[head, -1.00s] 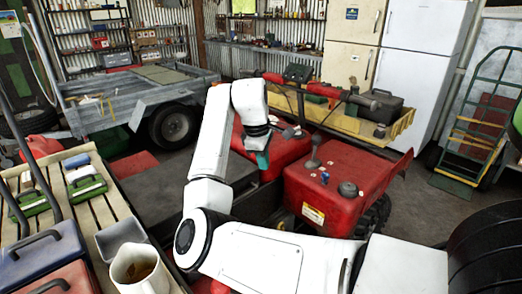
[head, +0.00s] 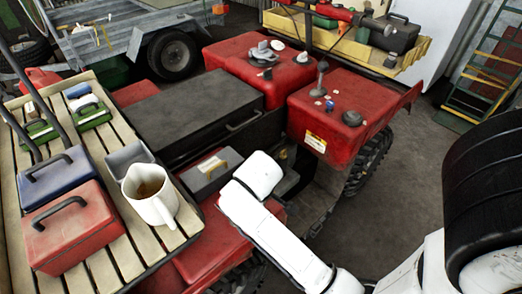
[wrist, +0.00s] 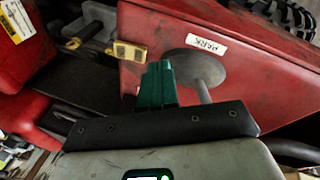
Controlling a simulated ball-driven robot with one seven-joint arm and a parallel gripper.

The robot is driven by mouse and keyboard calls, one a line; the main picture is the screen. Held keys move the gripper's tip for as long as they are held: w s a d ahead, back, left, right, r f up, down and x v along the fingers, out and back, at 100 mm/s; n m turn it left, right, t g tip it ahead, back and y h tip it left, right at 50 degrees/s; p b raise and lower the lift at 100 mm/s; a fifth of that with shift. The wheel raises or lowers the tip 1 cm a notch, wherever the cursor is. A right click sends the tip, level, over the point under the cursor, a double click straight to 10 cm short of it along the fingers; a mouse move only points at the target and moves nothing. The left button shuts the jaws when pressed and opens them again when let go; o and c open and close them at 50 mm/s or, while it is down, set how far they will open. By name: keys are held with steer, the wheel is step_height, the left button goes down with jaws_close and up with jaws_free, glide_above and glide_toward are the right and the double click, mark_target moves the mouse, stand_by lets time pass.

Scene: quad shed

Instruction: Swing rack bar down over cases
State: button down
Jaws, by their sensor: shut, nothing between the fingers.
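Two dark upright bars (head: 42,98) of the rack rise at the left edge in the head view, leaning away above the slatted wooden rack (head: 135,262); their upper ends are out of frame. A blue case (head: 55,180) and a red case (head: 75,225), both with black handles, sit on the slats, with no bar across them. My gripper's teal fingers (wrist: 158,85) are shut and empty in the wrist view, before a red panel with a PARK label (wrist: 206,45) and a grey round part (wrist: 196,68). The head view hides the gripper; my white arm folds at lower middle.
A white jug (head: 150,195) of brown liquid and a grey tub (head: 128,158) stand on the rack. A dark flat box (head: 185,110) and red bodywork (head: 340,110) lie beyond. A large black tyre (head: 490,190) stands at right; grey floor (head: 400,190) is open before it.

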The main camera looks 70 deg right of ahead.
steer(key=s+a+f+y, duration=0.3)
steer(key=s+a, duration=0.5)
steer(key=a, duration=0.4)
steer(key=shift+a+f, duration=0.2)
steer(key=shift+f, duration=0.3)
steer(key=shift+s, duration=0.1)
